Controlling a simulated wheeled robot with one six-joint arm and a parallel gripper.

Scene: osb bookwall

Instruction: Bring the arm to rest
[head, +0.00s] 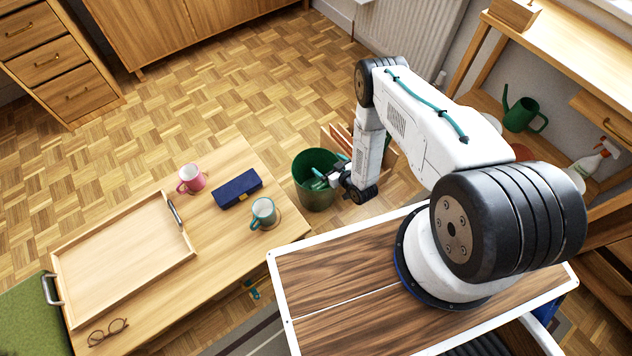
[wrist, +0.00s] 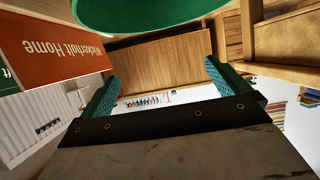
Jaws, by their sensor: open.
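My arm reaches out from its base on my wood-topped body and bends down at the far end. My gripper (head: 331,172) is at the right rim of a dark green bin (head: 309,197) on the floor, with its teal fingers over or beside the opening; I cannot tell which. In the wrist view my gripper (wrist: 162,88) has its two teal fingers wide apart with nothing between them. The green bin (wrist: 150,14) shows at the top of that view.
A red item lettered "Wickerholt Home" (wrist: 48,48) is close at left in the wrist view. A low table (head: 225,245) holds a tray (head: 75,312), a pink mug (head: 192,180), a blue case (head: 238,190), a teal-and-grey mug (head: 264,211) and glasses (head: 108,331). A bench (head: 565,50) stands right.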

